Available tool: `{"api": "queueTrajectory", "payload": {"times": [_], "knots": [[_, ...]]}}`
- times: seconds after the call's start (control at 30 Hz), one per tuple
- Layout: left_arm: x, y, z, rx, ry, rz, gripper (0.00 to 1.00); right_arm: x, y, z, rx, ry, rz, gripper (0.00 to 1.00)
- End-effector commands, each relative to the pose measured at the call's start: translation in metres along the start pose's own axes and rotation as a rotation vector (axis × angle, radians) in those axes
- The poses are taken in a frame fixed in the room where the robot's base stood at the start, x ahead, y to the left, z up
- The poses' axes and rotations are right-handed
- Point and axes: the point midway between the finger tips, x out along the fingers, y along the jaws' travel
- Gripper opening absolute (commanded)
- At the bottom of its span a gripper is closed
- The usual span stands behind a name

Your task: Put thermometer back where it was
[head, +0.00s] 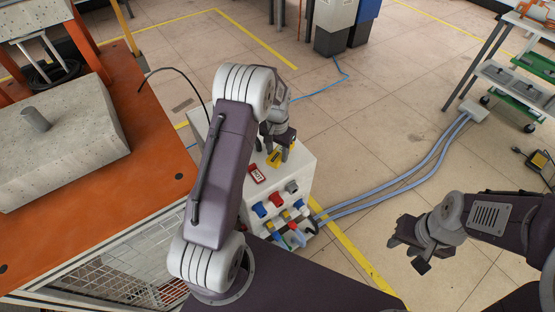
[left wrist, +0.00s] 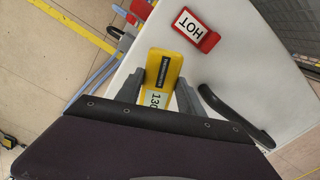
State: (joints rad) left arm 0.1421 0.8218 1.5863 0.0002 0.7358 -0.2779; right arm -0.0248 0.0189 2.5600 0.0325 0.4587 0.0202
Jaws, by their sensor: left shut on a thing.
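The yellow thermometer (head: 274,158) is at the top of the white cabinet (head: 302,166). In the left wrist view, the thermometer (left wrist: 164,68) has a dark label and a pale display reading about 130. My left gripper (head: 277,150) is shut on it, with one grey finger on each side; the left wrist view shows the gripper (left wrist: 158,92) too. I cannot tell whether the thermometer rests on the cabinet top or is just above it. My right gripper (head: 408,252) is empty over the floor, its fingers apart.
A red HOT sign (head: 257,174) lies on the cabinet top near the thermometer. A black handle (left wrist: 236,115) is beside it. Coloured sockets and plugs (head: 276,200) with thick grey cables (head: 405,180) are on the cabinet's front. An orange table (head: 150,165) with a concrete block (head: 65,145) stands left.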

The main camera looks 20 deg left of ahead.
Motion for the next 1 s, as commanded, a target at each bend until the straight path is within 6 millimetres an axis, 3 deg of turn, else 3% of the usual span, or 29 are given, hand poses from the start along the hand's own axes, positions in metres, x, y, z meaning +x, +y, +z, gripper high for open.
{"api": "queueTrajectory", "payload": {"times": [0.17,0.53,0.57,0.6,0.9,1.0], "knots": [[0.036,0.001,0.001,0.000,-0.002,0.001,0.00,0.019,0.000,0.002,0.000,0.000,0.000,0.36],[0.038,0.001,0.000,0.000,0.000,0.000,0.00,0.017,0.000,0.002,0.000,0.000,0.000,0.36],[0.038,0.001,0.000,0.000,0.000,0.000,0.53,0.017,0.000,0.002,0.000,0.000,0.000,0.36],[0.038,0.001,0.000,0.000,0.000,0.000,0.64,0.017,0.000,0.002,0.000,0.000,0.000,0.36],[0.037,0.001,0.000,0.000,0.000,0.000,0.67,0.017,0.000,0.002,0.000,0.000,0.000,0.36],[0.027,0.001,0.000,0.000,0.001,0.000,0.67,0.012,0.000,0.001,0.000,0.000,0.000,0.36]]}}
